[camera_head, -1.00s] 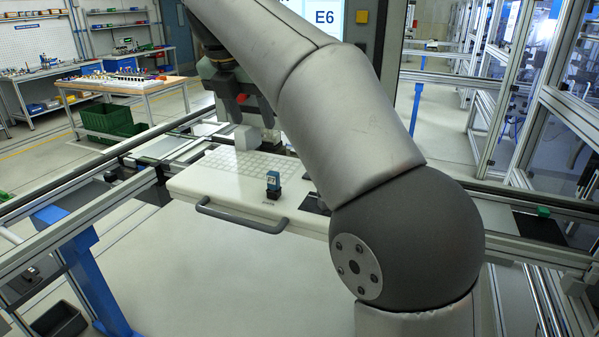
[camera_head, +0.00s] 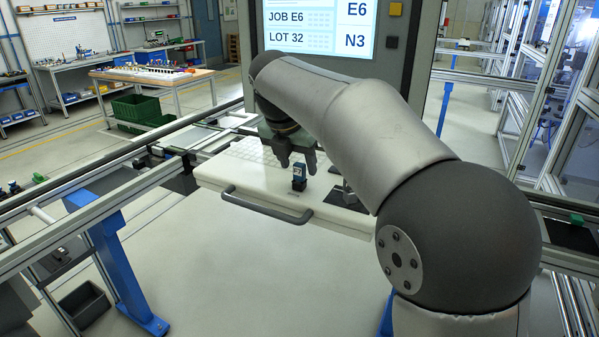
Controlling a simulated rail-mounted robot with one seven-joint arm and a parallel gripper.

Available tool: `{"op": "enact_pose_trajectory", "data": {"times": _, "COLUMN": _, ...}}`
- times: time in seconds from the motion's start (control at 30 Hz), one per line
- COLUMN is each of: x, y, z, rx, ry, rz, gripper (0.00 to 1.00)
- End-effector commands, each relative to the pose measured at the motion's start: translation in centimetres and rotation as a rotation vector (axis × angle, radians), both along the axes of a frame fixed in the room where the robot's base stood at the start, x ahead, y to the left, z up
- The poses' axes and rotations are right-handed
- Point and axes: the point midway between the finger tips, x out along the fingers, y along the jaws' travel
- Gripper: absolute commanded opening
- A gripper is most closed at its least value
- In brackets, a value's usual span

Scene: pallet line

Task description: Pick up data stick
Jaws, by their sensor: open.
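A small upright stick-like object with a blue top, a pale label and a dark base, likely the data stick (camera_head: 299,177), stands on the white tray (camera_head: 235,178) near its front edge. My arm hides the tray's right rear part.
The tray has a grey front handle (camera_head: 265,206) and a grid of pale squares at its back left. A dark patch (camera_head: 344,199) lies to the right of the stick. A screen (camera_head: 319,24) reading JOB E6, LOT 32 stands behind. Metal rails flank the tray.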

Motion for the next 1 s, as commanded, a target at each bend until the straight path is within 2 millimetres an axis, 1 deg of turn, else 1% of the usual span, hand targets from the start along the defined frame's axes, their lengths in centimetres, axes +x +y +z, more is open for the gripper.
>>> {"op": "enact_pose_trajectory", "data": {"times": 0.03, "x": 0.17, "y": -0.09, "z": -0.55, "rx": -0.001, "ry": 0.003, "rz": -0.001, "gripper": 0.49}}
{"op": "enact_pose_trajectory", "data": {"times": 0.13, "x": 0.41, "y": -0.18, "z": -1.22, "rx": 0.000, "ry": 0.001, "rz": 0.001, "gripper": 0.49}}
{"op": "enact_pose_trajectory", "data": {"times": 0.37, "x": 0.46, "y": -0.19, "z": -1.34, "rx": 0.001, "ry": 0.000, "rz": 0.000, "gripper": 0.49}}
{"op": "enact_pose_trajectory", "data": {"times": 0.4, "x": 0.46, "y": -0.19, "z": -1.34, "rx": 0.001, "ry": 0.000, "rz": 0.000, "gripper": 0.38}}
{"op": "enact_pose_trajectory", "data": {"times": 0.47, "x": 0.46, "y": -0.20, "z": -1.33, "rx": 0.001, "ry": 0.000, "rz": 0.000, "gripper": 0.21}}
{"op": "enact_pose_trajectory", "data": {"times": 0.5, "x": 0.46, "y": -0.20, "z": -1.33, "rx": 0.001, "ry": 0.000, "rz": 0.000, "gripper": 0.10}}
{"op": "enact_pose_trajectory", "data": {"times": 0.53, "x": 0.46, "y": -0.21, "z": -1.33, "rx": 0.001, "ry": 0.000, "rz": 0.000, "gripper": 0.02}}
{"op": "enact_pose_trajectory", "data": {"times": 0.63, "x": 0.46, "y": -0.20, "z": -1.31, "rx": 0.001, "ry": 0.000, "rz": 0.000, "gripper": 0.02}}
{"op": "enact_pose_trajectory", "data": {"times": 0.67, "x": 0.46, "y": -0.20, "z": -1.31, "rx": 0.001, "ry": 0.000, "rz": 0.000, "gripper": 0.00}}
{"op": "enact_pose_trajectory", "data": {"times": 0.87, "x": 0.47, "y": -0.21, "z": -1.21, "rx": 0.001, "ry": 0.000, "rz": 0.000, "gripper": 0.00}}
{"op": "enact_pose_trajectory", "data": {"times": 1.0, "x": 0.53, "y": -0.22, "z": -0.47, "rx": 0.002, "ry": -0.002, "rz": -0.001, "gripper": 0.00}}
